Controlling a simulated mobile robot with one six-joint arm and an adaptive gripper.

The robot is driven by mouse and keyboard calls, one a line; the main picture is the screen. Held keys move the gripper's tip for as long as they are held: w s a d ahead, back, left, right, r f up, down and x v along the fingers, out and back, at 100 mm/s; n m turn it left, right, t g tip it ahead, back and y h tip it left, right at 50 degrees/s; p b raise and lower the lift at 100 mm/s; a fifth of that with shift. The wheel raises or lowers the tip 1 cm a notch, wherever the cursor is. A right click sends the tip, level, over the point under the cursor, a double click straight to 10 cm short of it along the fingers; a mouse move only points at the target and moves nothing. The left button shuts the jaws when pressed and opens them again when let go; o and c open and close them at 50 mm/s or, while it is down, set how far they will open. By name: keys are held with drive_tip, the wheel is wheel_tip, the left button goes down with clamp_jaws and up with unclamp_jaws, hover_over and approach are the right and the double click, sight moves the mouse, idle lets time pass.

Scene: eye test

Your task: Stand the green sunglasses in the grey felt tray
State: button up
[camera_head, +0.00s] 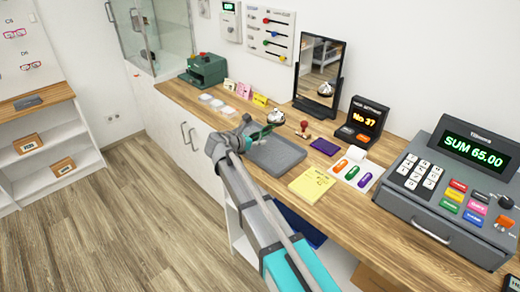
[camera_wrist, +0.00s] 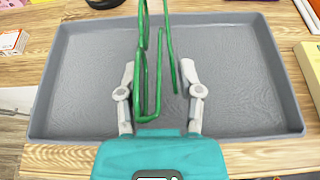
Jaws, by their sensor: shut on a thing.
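The grey felt tray (camera_head: 283,157) lies flat on the wooden counter, and it fills much of the wrist view (camera_wrist: 240,85). It has a raised rim and its visible floor is bare. My gripper (camera_wrist: 158,76) is shut on the green sunglasses (camera_wrist: 139,85), over the tray in that view. Their thin green frame stands up between the two fingers and runs past the top edge of the picture. Whether they touch the tray floor I cannot tell. In the head view my gripper (camera_head: 261,137) is at the tray's left end, partly hiding it.
A yellow notepad (camera_head: 311,184), a purple cloth (camera_head: 324,147) and a red-handled stamp (camera_head: 303,129) lie close to the tray. A silver bell (camera_head: 275,117) and a mirror (camera_head: 319,75) stand behind it. A large cash register (camera_head: 450,190) occupies the right.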

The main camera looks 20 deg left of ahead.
drive_tip(key=shift+f+b, duration=1.4)
drive_tip(key=shift+f, duration=0.25)
drive_tip(key=shift+f, duration=0.15)
drive_tip(key=o, duration=0.9)
drive_tip(key=shift+r, duration=0.3)
drive_tip(key=shift+p+v, duration=2.35)
drive_tip(key=shift+v, duration=3.55)
